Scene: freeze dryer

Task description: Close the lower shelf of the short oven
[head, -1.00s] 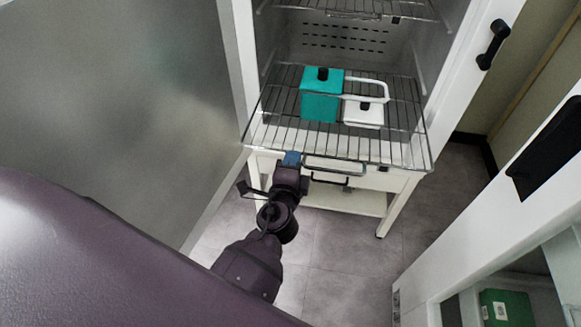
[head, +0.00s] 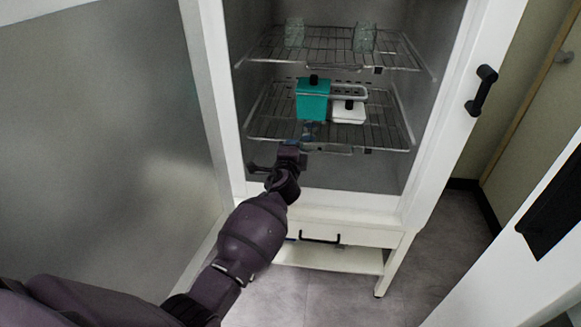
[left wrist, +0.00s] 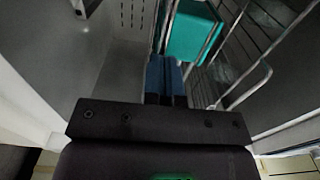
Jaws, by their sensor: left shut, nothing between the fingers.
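The lower wire shelf (head: 375,136) sits inside the open white oven cabinet, level, its front edge near the opening. A teal box (head: 313,100) with a black knob and a white lidded container (head: 348,112) stand on it. My left gripper (head: 309,132) is shut and empty, at the front edge of the shelf just left of its middle. In the left wrist view the blue fingertips (left wrist: 166,78) lie together beside the shelf wires (left wrist: 238,92), with the teal box (left wrist: 192,33) beyond. I cannot tell whether they touch the wires. My right gripper is out of view.
An upper wire shelf (head: 330,50) holds two clear glass items. The cabinet's large door (head: 100,140) stands open at the left. A white panel with a black handle (head: 482,90) is at the right. Floor is clear in front of the stand.

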